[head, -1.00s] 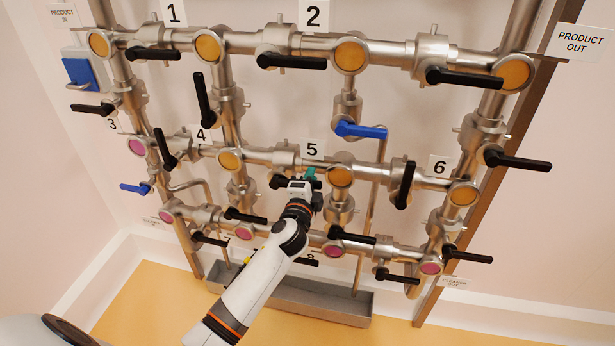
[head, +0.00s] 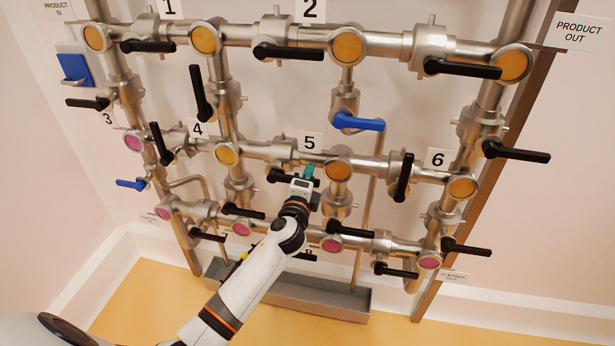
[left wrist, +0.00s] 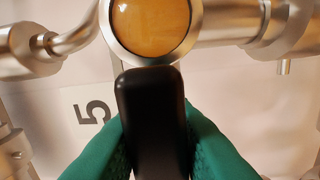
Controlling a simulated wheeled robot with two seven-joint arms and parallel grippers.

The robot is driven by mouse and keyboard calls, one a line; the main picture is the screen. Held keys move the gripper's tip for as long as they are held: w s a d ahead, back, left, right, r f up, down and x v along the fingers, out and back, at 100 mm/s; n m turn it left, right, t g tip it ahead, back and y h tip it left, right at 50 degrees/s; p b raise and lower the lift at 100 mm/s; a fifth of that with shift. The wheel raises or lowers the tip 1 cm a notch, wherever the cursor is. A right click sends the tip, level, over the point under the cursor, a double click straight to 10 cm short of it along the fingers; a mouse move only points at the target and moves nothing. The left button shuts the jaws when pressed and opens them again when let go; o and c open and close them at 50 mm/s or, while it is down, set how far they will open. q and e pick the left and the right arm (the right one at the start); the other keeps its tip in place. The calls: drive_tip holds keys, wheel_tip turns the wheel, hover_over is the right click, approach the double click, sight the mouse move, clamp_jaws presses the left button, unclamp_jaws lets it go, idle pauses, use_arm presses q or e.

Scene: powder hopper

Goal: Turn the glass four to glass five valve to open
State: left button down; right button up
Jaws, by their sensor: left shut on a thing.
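The valve (head: 283,149) between glass four (head: 227,154) and glass five (head: 338,169) sits on the middle pipe row. Its black handle (head: 277,176) lies roughly along the pipe, towards glass five. My left gripper (head: 306,174) has its green fingers at this handle, just below the number 5 label (head: 309,143). In the left wrist view the black handle (left wrist: 155,120) stands between the two green fingers, which are shut on it. Its rounded end lies just below the amber glass five (left wrist: 150,28). The gripper hides part of the handle in the head view. My right gripper is not in view.
Other black handles surround the spot, such as the upright one (head: 404,178) right of glass five. A blue handle (head: 358,123) is above it. A lower pipe row (head: 290,238) runs behind my left arm. A grey trough (head: 330,300) is at the floor.

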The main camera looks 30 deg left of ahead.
use_arm(q)
drive_tip(key=shift+s+d+f, duration=0.15)
drive_tip(key=shift+s+f, duration=0.05)
drive_tip(key=shift+f, duration=0.7)
drive_tip(key=c, duration=1.3)
unclamp_jaws()
drive_tip(key=shift+w+r, duration=0.1)
drive_tip(key=shift+r, duration=0.1)
drive_tip(key=shift+s+d+f, duration=0.1)
drive_tip(key=shift+s, duration=0.35)
drive_tip(key=v, duration=0.3)
drive_tip(key=b+v, duration=0.1)
drive_tip(key=v, duration=0.3)
drive_tip(key=b+v, duration=0.1)
drive_tip(key=v, duration=0.3)
drive_tip(key=shift+r, duration=0.25)
